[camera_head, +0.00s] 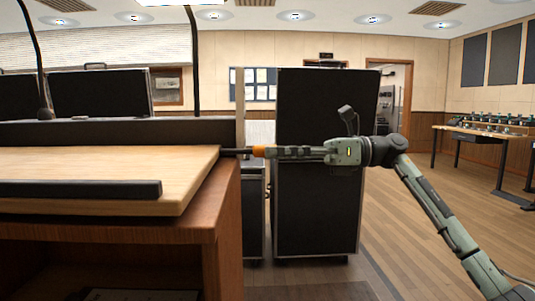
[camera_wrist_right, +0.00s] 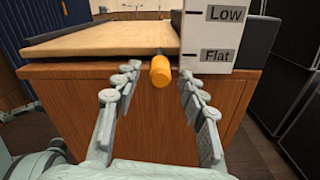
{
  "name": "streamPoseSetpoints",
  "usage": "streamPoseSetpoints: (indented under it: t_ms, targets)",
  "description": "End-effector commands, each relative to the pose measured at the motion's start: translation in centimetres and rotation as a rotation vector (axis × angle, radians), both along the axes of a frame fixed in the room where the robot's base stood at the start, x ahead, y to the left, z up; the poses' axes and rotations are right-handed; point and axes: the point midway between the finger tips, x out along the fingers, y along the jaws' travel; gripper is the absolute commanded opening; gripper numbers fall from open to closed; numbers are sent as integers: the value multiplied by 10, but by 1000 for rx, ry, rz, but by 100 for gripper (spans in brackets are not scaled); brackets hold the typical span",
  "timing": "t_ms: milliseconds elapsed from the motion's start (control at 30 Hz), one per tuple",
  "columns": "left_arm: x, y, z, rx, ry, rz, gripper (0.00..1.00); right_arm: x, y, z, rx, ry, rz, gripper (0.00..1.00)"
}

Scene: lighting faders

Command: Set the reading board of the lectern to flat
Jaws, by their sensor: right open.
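The lectern's light wood reading board (camera_head: 110,165) lies at the left in the head view, on a brown wooden cabinet (camera_head: 222,225). It looks close to level, though its exact tilt is hard to judge. An orange knob (camera_head: 259,151) on a dark rod sticks out from the lectern's right side. In the right wrist view, the knob (camera_wrist_right: 160,72) sits beside a white plate (camera_wrist_right: 210,35) labelled Low and Flat, a little below the Flat label's height. My right gripper (camera_head: 271,152) is open, its fingers pointing at the knob and spread to either side of it. My left gripper is not in view.
A tall black case (camera_head: 312,190) stands behind my right gripper. A dark ledge bar (camera_head: 80,189) runs along the board's near edge. A table with equipment (camera_head: 490,132) is at the far right. The wooden floor between is open.

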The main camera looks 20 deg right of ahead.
Motion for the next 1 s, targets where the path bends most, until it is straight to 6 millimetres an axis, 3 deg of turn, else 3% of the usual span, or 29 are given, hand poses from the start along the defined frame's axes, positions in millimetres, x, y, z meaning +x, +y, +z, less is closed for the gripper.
streamPoseSetpoints:
  t_ms: [200, 400, 600, 1000]
  targets:
    - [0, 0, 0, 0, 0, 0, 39, -13, -48, 0, -1, 1, -5, 42]
    - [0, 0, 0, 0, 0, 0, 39, -22, -80, 0, -1, 1, -4, 42]
    - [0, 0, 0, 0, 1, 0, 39, -26, -91, 0, -1, 0, -1, 42]
    - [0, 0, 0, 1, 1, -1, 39, -26, -91, 0, -1, 0, -1, 42]
